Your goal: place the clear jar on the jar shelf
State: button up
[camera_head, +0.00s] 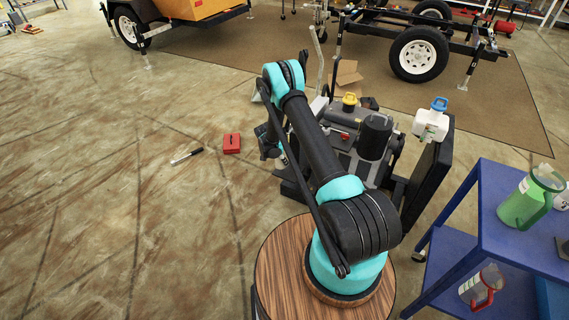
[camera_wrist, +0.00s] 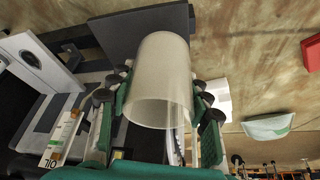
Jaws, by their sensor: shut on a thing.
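The clear jar (camera_wrist: 160,75) is a frosted, see-through cylinder in the middle of the wrist view. My gripper (camera_wrist: 160,96) is shut on it, with one green finger on each side. In the head view the gripper (camera_head: 270,142) is mostly hidden behind my arm, and I cannot make out the jar there. A blue cart (camera_head: 485,190) with an upper and a lower shelf stands at the right. I cannot tell which surface is the jar shelf.
A grey and black machine (camera_head: 345,140) stands beyond my arm, with a white blue-capped jug (camera_head: 432,122) beside it. A green pitcher (camera_head: 527,200) and a red-handled pitcher (camera_head: 482,287) are on the cart. A red box (camera_head: 232,143) lies on the floor; the left floor is mostly clear.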

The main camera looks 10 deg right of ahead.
jog(key=shift+w+d, duration=0.45)
jog(key=shift+d, duration=0.35)
jog(key=shift+w+d+f, duration=0.15)
jog(key=shift+d+f, duration=0.1)
jog(key=shift+f, duration=1.5)
jog(key=shift+f, duration=0.15)
jog(key=o, duration=1.2)
jog(key=shift+a, duration=0.1)
jog(key=shift+c, duration=0.2)
